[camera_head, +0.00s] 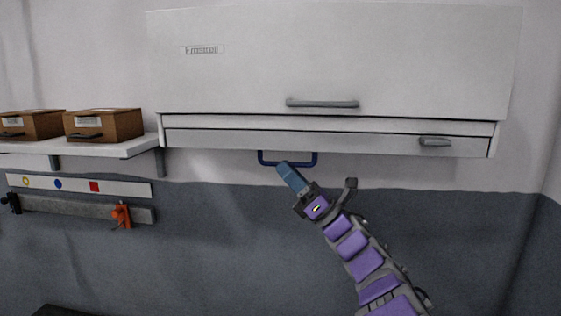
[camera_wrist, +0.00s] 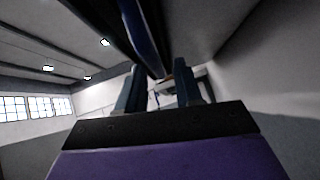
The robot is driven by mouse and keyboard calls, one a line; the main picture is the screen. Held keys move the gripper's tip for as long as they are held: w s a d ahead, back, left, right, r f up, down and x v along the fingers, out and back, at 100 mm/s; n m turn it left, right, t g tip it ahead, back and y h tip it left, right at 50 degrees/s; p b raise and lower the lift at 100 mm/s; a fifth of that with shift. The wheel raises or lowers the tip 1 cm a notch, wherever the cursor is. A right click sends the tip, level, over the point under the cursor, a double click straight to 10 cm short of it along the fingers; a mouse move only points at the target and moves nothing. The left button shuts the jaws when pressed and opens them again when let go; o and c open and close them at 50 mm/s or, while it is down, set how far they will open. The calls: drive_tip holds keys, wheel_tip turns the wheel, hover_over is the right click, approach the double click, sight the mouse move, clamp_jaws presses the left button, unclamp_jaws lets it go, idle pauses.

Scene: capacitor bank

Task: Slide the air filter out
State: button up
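A white wall cabinet (camera_head: 330,55) hangs on the wall. A blue U-shaped handle (camera_head: 316,160) hangs below its underside, near the middle; the body of the air filter itself cannot be made out. My gripper (camera_head: 283,167) is just under and in front of this handle, its blue fingers pointing up and left. In the wrist view the fingers (camera_wrist: 160,80) stand apart with a gap between them. A blue bar (camera_wrist: 138,30), apparently the handle, runs from the top edge down toward that gap. I cannot tell whether the fingers touch it.
The cabinet has a large upper panel with a grey handle (camera_head: 322,103) and a narrow lower panel with a small grey latch (camera_head: 435,142). At left, a shelf (camera_head: 120,147) holds two brown boxes (camera_head: 103,124). A rail with an orange clamp (camera_head: 121,214) is below. Space right of my arm is clear.

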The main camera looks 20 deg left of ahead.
drive_tip(key=shift+x, duration=1.25)
clamp_jaws()
